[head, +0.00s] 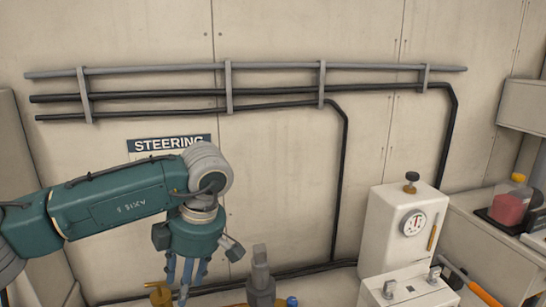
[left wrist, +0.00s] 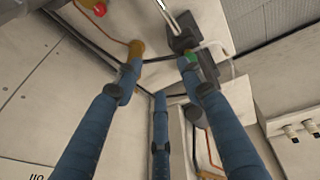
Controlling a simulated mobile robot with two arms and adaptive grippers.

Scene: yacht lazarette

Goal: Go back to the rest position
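My left gripper (head: 187,275) hangs with its blue fingers pointing down in front of the wall, below the STEERING sign (head: 169,143). In the left wrist view my left gripper (left wrist: 160,78) has its blue fingers spread apart, with nothing held between them. Brass and grey fittings show beyond the fingertips there. In the head view a brass fitting (head: 160,294) and a grey upright fitting (head: 261,278) stand low near the fingers; I cannot tell the exact gap. My right gripper is not in view.
A white box with a gauge (head: 413,223) stands at the right, with a lower white box (head: 408,286) before it. An orange-handled tool (head: 468,281) lies beside that. A red-filled container (head: 510,205) stands far right. Pipes (head: 280,70) run along the wall.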

